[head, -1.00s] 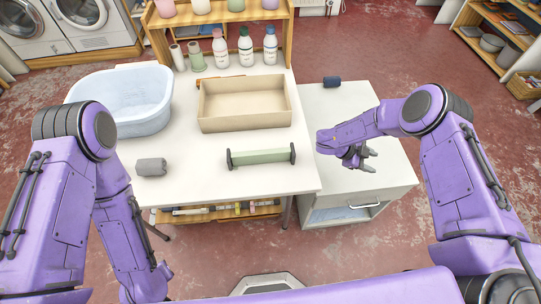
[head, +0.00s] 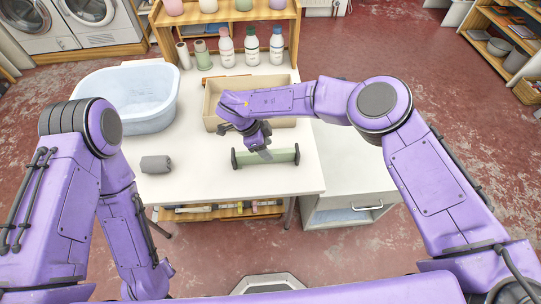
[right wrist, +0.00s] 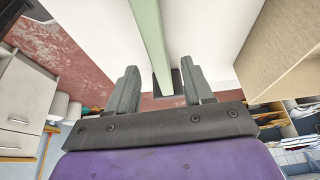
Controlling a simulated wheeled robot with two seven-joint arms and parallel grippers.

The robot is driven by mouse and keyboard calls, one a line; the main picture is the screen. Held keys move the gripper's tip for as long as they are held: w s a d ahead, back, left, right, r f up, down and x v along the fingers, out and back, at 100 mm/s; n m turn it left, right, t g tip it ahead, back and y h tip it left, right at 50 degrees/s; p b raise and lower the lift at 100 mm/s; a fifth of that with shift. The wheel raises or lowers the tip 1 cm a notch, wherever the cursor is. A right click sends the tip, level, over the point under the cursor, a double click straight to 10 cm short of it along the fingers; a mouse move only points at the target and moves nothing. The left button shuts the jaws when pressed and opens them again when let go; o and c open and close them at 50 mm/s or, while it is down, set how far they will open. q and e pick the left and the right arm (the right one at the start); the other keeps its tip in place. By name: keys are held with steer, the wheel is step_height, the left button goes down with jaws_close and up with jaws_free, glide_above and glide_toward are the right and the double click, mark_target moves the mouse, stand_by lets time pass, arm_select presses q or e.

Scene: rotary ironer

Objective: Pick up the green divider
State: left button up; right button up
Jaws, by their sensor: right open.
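The green divider (head: 268,158) is a pale green bar with dark end pieces, lying on the white table in front of the beige box. It also shows in the right wrist view (right wrist: 150,40), running between the fingers' directions. My right gripper (head: 262,150) is over the divider's middle, pointing down, with fingers apart and empty in the right wrist view (right wrist: 160,92). I cannot tell whether the fingers touch the divider. My left arm comes in at the left, but its gripper is out of view.
The beige open box (head: 213,105) stands just behind the divider, partly hidden by my right arm. A pale blue basin (head: 125,98) and a grey roll (head: 156,165) are at the left. Bottles (head: 252,48) line the back. The table's front is clear.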

mark_target(273, 152)
steer(key=x, duration=0.5)
steer(key=shift+w+d+f, duration=0.1)
steer(key=shift+d, duration=0.05)
jaws_close()
step_height(273, 152, up, 10)
steer(key=shift+r, duration=0.1)
step_height(273, 152, down, 7)
steer(key=shift+f, duration=0.1)
stand_by(0.3)
steer(key=shift+f, duration=1.25)
